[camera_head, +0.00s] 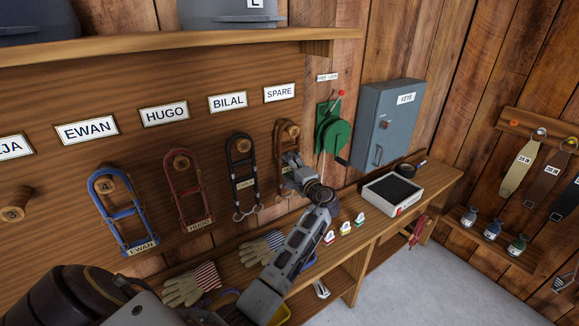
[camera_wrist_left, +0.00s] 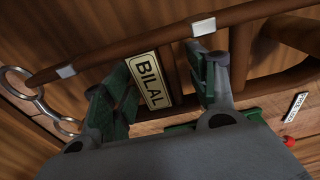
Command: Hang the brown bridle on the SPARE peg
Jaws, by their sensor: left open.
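The brown bridle (camera_head: 278,146) hangs below the SPARE label (camera_head: 279,93), its top loop around the SPARE peg (camera_head: 292,130). My left gripper (camera_head: 293,170) is at its lower part and hides some of it. In the left wrist view the brown straps (camera_wrist_left: 115,58) run past my open fingers (camera_wrist_left: 168,85). A name plate reading BILAL (camera_wrist_left: 150,80) lies between the fingers. I cannot tell whether they touch the bridle. My right gripper is not in view.
A black bridle (camera_head: 232,172) hangs close by on the BILAL peg. Red (camera_head: 174,185) and blue (camera_head: 99,197) bridles hang farther left. A green winch (camera_head: 331,132) and grey key box (camera_head: 387,122) are at right. Gloves (camera_head: 185,287) and small items lie on the bench below.

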